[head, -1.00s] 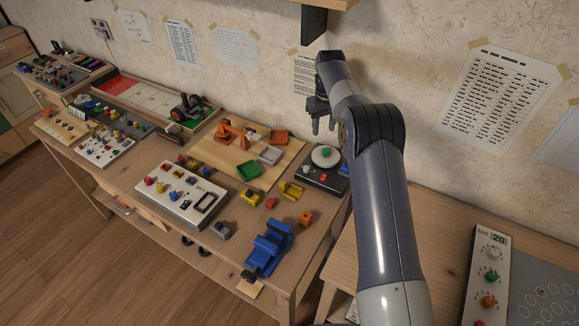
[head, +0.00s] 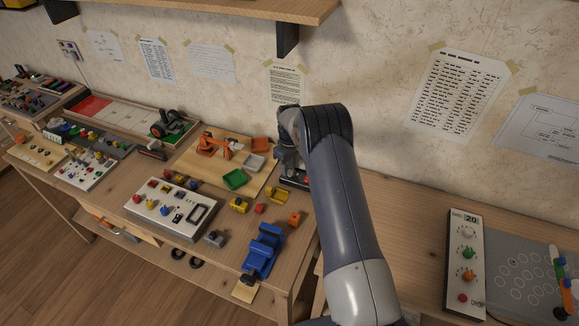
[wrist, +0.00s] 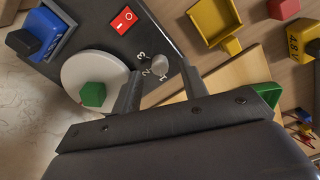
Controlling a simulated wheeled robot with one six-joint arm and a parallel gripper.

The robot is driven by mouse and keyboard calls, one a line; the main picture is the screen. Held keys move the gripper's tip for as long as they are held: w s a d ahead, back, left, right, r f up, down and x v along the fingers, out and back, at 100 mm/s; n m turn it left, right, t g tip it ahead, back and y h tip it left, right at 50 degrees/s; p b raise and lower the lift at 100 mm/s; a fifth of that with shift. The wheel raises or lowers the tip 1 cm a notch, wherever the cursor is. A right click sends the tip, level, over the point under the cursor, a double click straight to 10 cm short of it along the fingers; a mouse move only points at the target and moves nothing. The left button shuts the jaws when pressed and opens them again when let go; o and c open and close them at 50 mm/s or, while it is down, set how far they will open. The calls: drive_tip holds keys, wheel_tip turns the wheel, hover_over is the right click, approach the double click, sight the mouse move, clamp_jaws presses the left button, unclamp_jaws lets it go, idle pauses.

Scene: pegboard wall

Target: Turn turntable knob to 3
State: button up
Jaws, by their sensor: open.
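The turntable (wrist: 88,33) is a dark box with a white round platter (wrist: 75,68) and a green cube (wrist: 93,93) on it. Its small grey knob (wrist: 160,66) sits beside the printed numbers 1, 2 and 3; which number it points at I cannot tell. A red rocker switch (wrist: 124,20) is on the same face. My gripper (wrist: 160,80) is open, its two fingers on either side of the knob in the picture; contact is not visible. In the head view only an edge of the turntable (head: 293,182) shows; my arm hides the rest.
A blue block (wrist: 40,33) is at the platter's far side. A yellow tray (wrist: 214,22) lies near the turntable. A wooden shelf (head: 215,9) hangs above.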

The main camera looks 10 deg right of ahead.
drive_tip(key=shift+f, duration=0.9)
clamp_jaws()
